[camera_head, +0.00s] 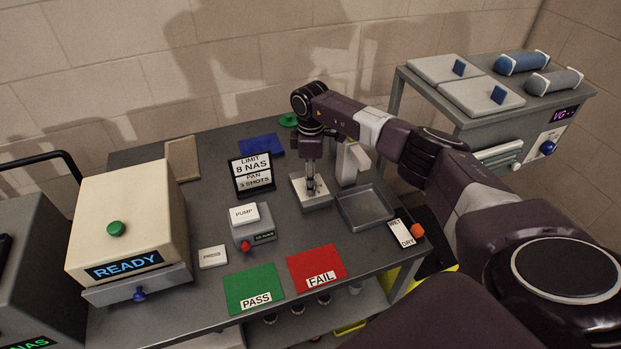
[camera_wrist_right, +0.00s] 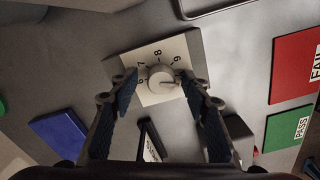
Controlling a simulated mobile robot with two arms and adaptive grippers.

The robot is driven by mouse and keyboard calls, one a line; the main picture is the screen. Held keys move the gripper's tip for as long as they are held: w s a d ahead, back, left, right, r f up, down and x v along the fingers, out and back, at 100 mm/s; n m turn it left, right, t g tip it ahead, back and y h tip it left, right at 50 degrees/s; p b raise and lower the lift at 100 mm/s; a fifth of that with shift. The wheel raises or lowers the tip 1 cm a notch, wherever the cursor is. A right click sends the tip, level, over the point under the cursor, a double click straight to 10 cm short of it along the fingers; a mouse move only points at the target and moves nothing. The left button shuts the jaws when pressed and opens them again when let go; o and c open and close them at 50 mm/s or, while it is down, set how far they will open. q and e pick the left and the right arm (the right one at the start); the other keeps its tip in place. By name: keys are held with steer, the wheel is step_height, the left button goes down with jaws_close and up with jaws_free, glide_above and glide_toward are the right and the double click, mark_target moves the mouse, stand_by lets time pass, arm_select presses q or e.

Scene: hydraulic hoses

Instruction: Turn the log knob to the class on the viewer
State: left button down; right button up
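The log knob (camera_wrist_right: 162,79) is a round pale dial on a white plate marked with 7, 8 and 9, seen in the right wrist view. A thin mark on it points toward the right of the picture, below the 9. My right gripper (camera_wrist_right: 160,84) is open, with one finger on each side of the knob; I cannot tell whether they touch it. In the head view my right gripper (camera_head: 311,183) points down over the knob's grey base (camera_head: 316,205) and hides the knob. A small white upright device (camera_head: 352,162) stands just behind; its reading is not visible. My left gripper is out of view.
A black sign (camera_head: 252,174) reads "LIMIT 8 NAS". A grey tray (camera_head: 366,207) lies right of the knob. Green PASS (camera_head: 252,284) and red FAIL (camera_head: 316,263) mats lie in front. A PUMP box (camera_head: 245,215) and READY machine (camera_head: 125,225) stand left.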

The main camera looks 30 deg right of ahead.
step_height(320, 180, up, 12)
stand_by(0.6)
stand_by(0.5)
